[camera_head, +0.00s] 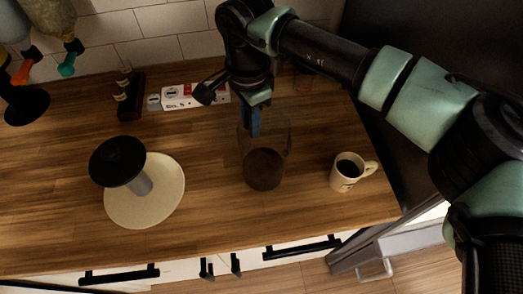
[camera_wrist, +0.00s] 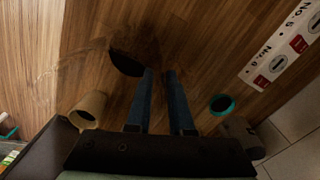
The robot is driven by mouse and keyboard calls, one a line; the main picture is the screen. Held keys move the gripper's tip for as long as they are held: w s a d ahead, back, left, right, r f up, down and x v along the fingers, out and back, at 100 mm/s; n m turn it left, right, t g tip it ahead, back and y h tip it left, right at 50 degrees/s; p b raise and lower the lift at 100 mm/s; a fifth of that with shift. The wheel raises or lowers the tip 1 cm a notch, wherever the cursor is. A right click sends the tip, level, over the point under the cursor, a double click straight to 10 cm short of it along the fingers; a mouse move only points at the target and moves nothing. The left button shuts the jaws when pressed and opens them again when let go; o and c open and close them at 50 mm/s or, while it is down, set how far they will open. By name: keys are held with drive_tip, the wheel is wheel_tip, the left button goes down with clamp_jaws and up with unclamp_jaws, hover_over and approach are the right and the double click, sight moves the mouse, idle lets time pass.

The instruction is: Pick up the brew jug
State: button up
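The brew jug (camera_head: 277,140) is a clear glass vessel with dark contents at its bottom, standing on the wooden counter. In the wrist view its dark contents (camera_wrist: 128,62) show just left of the fingertips, and its glass outline is faint. My gripper (camera_head: 254,132) points down at the jug's upper part, with blue fingers overlapping its far left rim in the head view. In the wrist view my gripper (camera_wrist: 159,73) has its two fingers apart, with a gap between them. I cannot tell whether the fingers touch the glass.
A cream mug (camera_head: 343,180) of dark drink stands right of the jug, near the counter's edge. A round pale plate (camera_head: 160,207) with a black-topped object (camera_head: 117,160) is at left. A labelled strip (camera_head: 196,97) lies by the tiled wall. Bare counter lies between plate and jug.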

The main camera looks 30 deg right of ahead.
drive_tip(key=shift+w+f, duration=0.1)
drive_tip(key=shift+f, duration=1.45)
clamp_jaws()
drive_tip(key=shift+d+r, duration=0.1)
drive_tip(key=shift+r, duration=0.05)
